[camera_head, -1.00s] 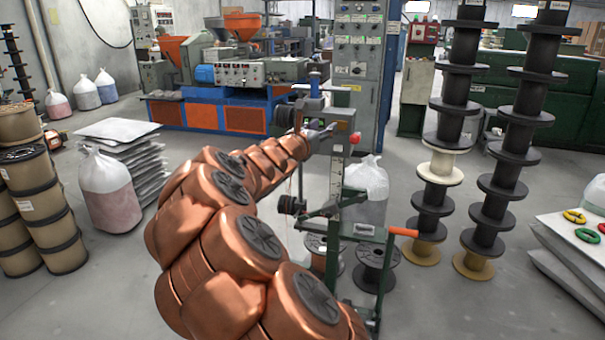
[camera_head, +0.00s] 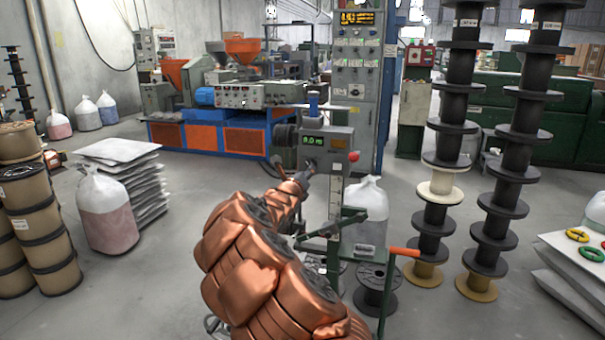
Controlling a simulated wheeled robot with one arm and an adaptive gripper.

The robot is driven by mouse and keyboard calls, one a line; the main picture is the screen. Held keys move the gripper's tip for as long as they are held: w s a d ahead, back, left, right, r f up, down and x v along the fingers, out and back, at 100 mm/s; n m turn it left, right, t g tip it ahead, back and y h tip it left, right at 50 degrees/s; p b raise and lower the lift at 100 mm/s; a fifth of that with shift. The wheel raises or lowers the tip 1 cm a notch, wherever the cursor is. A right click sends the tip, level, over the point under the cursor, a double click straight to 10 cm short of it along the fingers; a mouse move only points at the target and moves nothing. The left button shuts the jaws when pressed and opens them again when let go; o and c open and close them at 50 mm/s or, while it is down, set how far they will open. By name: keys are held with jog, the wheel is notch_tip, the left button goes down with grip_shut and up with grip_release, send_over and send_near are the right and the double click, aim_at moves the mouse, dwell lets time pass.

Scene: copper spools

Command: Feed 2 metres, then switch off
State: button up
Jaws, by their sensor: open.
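A grey control box (camera_head: 338,142) stands on a green-framed winding stand (camera_head: 345,225) ahead of me. Its green display (camera_head: 313,140) seems to read 0.0 m, though the digits are small. A red button (camera_head: 353,156) sticks out at the box's right side. My gripper (camera_head: 307,172) is open, at the lower left of the box's face just below the display. I cannot tell whether it touches the box, and it hides part of the panel there. My copper-coloured arm covers much of the stand's lower left.
Black spools (camera_head: 371,285) sit low at the stand. An orange handle (camera_head: 404,251) juts right from it. Tall stacks of black spools (camera_head: 452,120) stand to the right. Wire-filled spools (camera_head: 45,232) and a filled bag (camera_head: 107,213) stand left.

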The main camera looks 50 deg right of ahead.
jog(key=p+x, duration=0.5)
jog(key=x, duration=0.1)
jog(key=shift+w+d, duration=0.1)
jog(key=shift+d, duration=0.05)
dwell(0.4)
grip_shut()
dwell(0.5)
